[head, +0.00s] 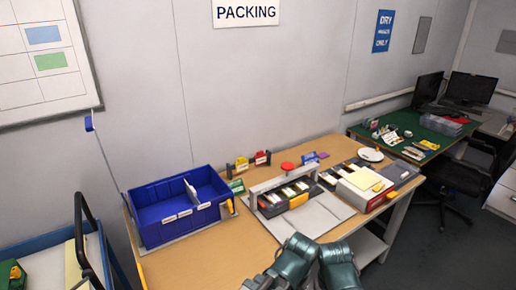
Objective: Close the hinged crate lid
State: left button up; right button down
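The blue crate (152,228) sits on the left part of the wooden table, with its top uncovered and its inside showing. The hinge itself is too small to make out. Teal and grey parts of my arms show at the bottom middle, right of the crate and apart from it.
Right of the crate, a grey frame (257,188) with a red knob stands over a dark tray with white and yellow pieces. A blue-rimmed cart with a black handle (82,235) stands close at lower left. Bare tabletop (200,265) lies before the crate.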

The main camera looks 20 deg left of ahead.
aim_at(89, 125)
jog(key=k+j+u, duration=0.25)
jog(key=u, duration=0.15)
jog(key=k+j+u, duration=0.2)
jog(key=j+u, duration=0.15)
jog(key=k+j+u, duration=0.1)
jog(key=j+u, duration=0.3)
jog(key=j, duration=0.1)
